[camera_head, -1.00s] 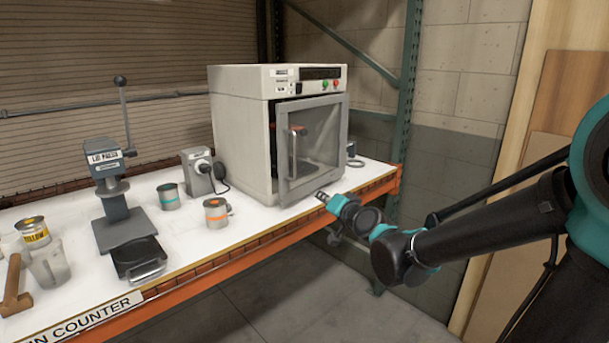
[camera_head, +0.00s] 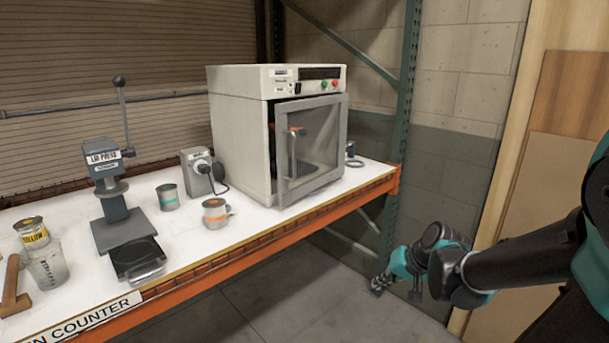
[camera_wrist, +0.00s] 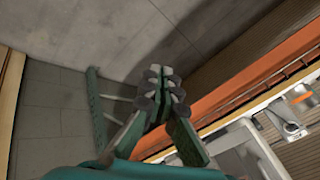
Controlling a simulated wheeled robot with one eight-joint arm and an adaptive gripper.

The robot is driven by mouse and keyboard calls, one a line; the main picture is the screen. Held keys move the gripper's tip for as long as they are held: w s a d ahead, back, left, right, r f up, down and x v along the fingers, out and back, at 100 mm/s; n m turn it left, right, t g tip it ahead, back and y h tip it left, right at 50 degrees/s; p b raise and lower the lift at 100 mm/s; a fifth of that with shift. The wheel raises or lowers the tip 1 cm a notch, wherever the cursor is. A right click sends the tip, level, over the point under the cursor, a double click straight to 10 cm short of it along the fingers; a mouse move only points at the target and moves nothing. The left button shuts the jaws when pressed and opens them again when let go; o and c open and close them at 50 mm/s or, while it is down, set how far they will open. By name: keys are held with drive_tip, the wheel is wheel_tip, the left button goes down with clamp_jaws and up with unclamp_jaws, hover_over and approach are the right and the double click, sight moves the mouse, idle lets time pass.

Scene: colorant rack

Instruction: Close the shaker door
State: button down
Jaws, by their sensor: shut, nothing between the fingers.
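The shaker is a cream box machine (camera_head: 240,130) at the right end of the counter. Its grey-framed glass door (camera_head: 318,150) stands slightly ajar, with a dark gap along its left edge and an upright handle (camera_head: 292,150) near that side. An orange-topped item shows dimly behind the glass. My gripper (camera_head: 380,285) is beyond the counter's right front edge, low over the floor, apart from the door. In the wrist view my gripper (camera_wrist: 162,85) has its fingers together and empty.
The counter (camera_head: 185,240) holds a lid press (camera_head: 112,190), a teal-banded can (camera_head: 168,197), an orange-banded can (camera_head: 215,214) and a yellow-labelled can (camera_head: 33,233). A green rack post (camera_head: 404,100) stands right of the shaker. Floor in front is clear.

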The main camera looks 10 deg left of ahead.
drive_tip(key=w+a+r+m+y, duration=0.1)
drive_tip(key=w+a+r+y, duration=0.3)
drive_tip(key=w+r, duration=0.25)
drive_tip(key=w+a+r+m+t+y, duration=0.1)
drive_tip(key=w+a+r+y, duration=0.35)
drive_tip(key=r, duration=0.35)
drive_tip(key=w+a+r+m+y, duration=0.1)
drive_tip(key=w+a+r+y, duration=0.25)
drive_tip(key=w+r, duration=0.3)
approach(289, 169)
drive_tip(key=s+a, duration=0.1)
drive_tip(key=s+a+r, duration=0.1)
drive_tip(key=a, duration=0.1)
drive_tip(key=shift+s+a, duration=0.15)
drive_tip(key=shift+s, duration=0.05)
drive_tip(key=x, duration=0.6)
drive_tip(key=shift+w, duration=0.25)
drive_tip(key=shift+r, duration=0.15)
